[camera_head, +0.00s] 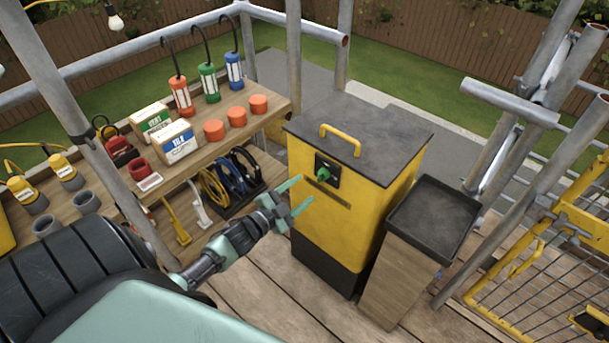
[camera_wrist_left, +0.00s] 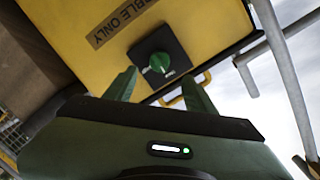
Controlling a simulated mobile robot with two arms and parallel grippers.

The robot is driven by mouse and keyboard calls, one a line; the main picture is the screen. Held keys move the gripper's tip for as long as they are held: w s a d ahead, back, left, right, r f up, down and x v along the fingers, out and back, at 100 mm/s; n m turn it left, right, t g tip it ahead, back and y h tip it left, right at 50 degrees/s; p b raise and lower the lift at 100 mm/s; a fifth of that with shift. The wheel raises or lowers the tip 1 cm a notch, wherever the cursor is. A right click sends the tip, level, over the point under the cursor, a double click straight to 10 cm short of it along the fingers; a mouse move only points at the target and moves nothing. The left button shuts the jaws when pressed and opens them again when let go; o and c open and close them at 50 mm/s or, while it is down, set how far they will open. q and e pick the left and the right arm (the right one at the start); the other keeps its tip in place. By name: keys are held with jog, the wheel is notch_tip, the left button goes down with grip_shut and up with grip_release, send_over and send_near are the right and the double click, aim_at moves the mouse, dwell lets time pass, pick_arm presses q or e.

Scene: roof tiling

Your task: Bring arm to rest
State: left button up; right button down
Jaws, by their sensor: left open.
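My left gripper (camera_head: 296,196) is open and empty. In the head view it is in front of the yellow box's left face, near a green knob (camera_head: 323,174) on a black plate. The left wrist view also shows my left gripper (camera_wrist_left: 160,85) with its two green fingers apart and the green knob (camera_wrist_left: 160,63) beyond them. The fingers look clear of the knob. The yellow box (camera_head: 340,215) has a dark lid with a yellow handle. My right gripper is in neither view.
A wooden shelf (camera_head: 185,165) at left holds orange, green and blue lamps, two boxes, orange cylinders and coiled cables. A wooden stand with a black tray top (camera_head: 433,217) is right of the yellow box. Scaffold poles (camera_head: 294,60) and a yellow mesh gate (camera_head: 545,275) surround the plank floor.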

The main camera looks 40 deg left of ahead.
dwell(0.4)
pick_arm(q)
jog(key=s+d+f+n+g+y, duration=0.1)
jog(key=s+f+n+g, duration=0.15)
jog(key=s+f, duration=0.5)
jog(key=s+d+f+n+g, duration=0.1)
jog(key=s+d+f+g, duration=0.2)
jog(key=f, duration=0.8)
jog(key=s+f+n+g+y, duration=0.1)
jog(key=s+f+n+g, duration=0.1)
jog(key=s+f, duration=0.6)
jog(key=s+d+f+g, duration=0.2)
jog(key=s+d+f, duration=0.1)
jog(key=s, duration=0.5)
jog(key=s+d+f+n+g, duration=0.1)
jog(key=s+d+f+g, duration=0.2)
jog(key=s+f, duration=0.3)
jog(key=s+d+f+n+g, duration=0.1)
jog(key=s+d+f+g, duration=0.2)
jog(key=s, duration=0.9)
notch_tip(320, 180, down, 2)
jog(key=shift+d+h, duration=0.3)
jog(key=shift+d, duration=0.55)
jog(key=shift+s, duration=0.1)
